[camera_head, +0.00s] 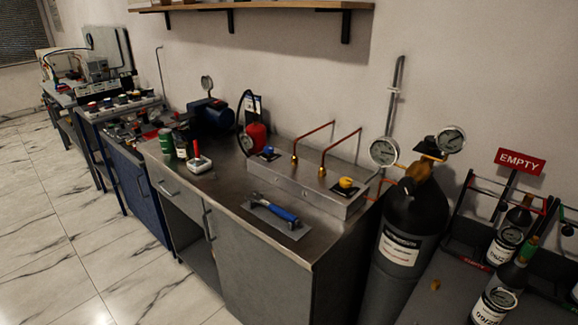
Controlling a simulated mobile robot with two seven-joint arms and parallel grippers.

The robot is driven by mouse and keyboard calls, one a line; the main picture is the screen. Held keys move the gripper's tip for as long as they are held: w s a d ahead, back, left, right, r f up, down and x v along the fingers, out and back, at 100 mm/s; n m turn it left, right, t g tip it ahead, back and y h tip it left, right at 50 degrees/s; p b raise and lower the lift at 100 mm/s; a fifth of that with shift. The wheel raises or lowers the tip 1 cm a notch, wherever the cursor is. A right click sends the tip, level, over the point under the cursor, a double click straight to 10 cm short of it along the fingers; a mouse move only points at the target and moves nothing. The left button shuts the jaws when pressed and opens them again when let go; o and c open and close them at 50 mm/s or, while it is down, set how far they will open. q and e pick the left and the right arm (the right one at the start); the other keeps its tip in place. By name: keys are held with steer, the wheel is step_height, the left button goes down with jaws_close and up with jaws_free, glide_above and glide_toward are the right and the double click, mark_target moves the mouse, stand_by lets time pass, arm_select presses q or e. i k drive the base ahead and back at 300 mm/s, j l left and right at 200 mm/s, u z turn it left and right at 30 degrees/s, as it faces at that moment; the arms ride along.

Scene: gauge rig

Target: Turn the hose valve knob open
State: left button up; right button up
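A metal manifold block (300,182) sits on the grey workbench (230,195), with two copper pipes (333,144) rising from it. A yellow knob (346,184) is on the block's right end. A blue knob (267,151) is near the block's left end, beside a red bottle-shaped part (256,138). A black hose (241,103) loops up behind the red part. I cannot tell which knob is the hose valve knob, or how either is turned. Neither of my grippers is in view.
A trowel (270,211) with a blue handle lies at the bench front. Cans (167,142) and a red-handled tool (197,160) stand left of it. A black gas cylinder (409,225) with gauges stands right of the bench. Marble floor (60,230) is open at front left.

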mark_target(269, 150)
steer(key=j+z, duration=0.1)
steer(key=z, duration=0.3)
steer(key=i+j+z, duration=0.1)
steer(key=z, duration=0.35)
steer(key=j+z, duration=0.1)
steer(key=z, duration=0.3)
steer(key=j+z, duration=0.4)
steer(key=k+j+z, duration=0.1)
steer(key=j+z, duration=0.3)
steer(key=j, duration=0.2)
steer(key=k+j, duration=0.1)
steer(key=j, duration=0.25)
steer(key=j+z, duration=0.1)
steer(key=j, duration=0.3)
steer(key=k+j+z, duration=0.1)
steer(key=j, duration=0.25)
steer(key=k, duration=0.05)
